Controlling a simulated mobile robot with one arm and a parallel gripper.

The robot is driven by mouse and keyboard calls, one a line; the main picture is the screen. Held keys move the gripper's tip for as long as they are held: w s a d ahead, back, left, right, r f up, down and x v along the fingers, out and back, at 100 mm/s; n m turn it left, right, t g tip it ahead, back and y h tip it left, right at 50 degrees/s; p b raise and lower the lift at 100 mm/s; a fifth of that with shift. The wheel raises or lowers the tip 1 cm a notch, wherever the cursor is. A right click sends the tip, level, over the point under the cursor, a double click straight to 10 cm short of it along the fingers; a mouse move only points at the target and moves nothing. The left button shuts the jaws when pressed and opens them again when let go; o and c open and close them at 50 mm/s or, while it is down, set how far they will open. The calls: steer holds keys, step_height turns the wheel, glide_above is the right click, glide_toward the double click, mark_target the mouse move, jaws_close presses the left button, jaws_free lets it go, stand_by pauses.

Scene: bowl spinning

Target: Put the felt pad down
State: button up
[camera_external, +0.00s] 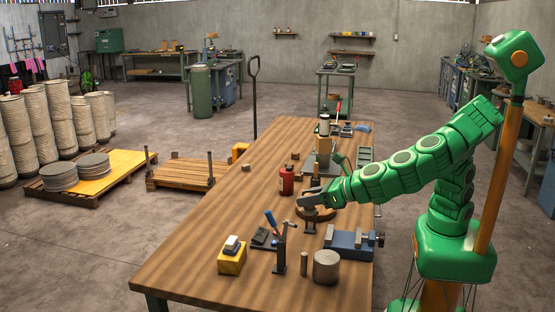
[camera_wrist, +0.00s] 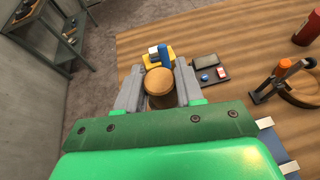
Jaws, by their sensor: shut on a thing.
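My gripper (camera_external: 309,199) is above the middle of the wooden workbench in the outside view. In the wrist view my gripper (camera_wrist: 159,92) has its two grey fingers on either side of a round brown piece with a lighter tan top, which I take for the felt pad (camera_wrist: 158,83). It is shut on this piece. The lower part of the piece is hidden by the gripper, and I cannot make it out clearly in the outside view. A brown round disc or ring (camera_external: 325,214) lies just below and beside the gripper.
The bench's left side is clear.

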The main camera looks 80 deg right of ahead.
steer(key=w+d+r+n+y, duration=0.1)
steer(key=w+d+n+y, duration=0.15)
steer(key=w+d, duration=0.45)
steer(key=w+d+n+y, duration=0.2)
steer(key=w+d+y, duration=0.1)
steer(key=w, duration=0.7)
steer(key=w+d+f+n+g+y, duration=0.2)
steer(key=d+n+g+y, duration=0.3)
steer(key=d, duration=1.6)
steer(key=shift+n+t+y, duration=0.55)
steer(key=shift+n+t, duration=0.1)
steer(key=shift+t, duration=0.05)
steer(key=f, duration=2.3)
steer(key=shift+s, duration=0.25)
steer(key=o, duration=1)
steer(key=shift+f, duration=0.1)
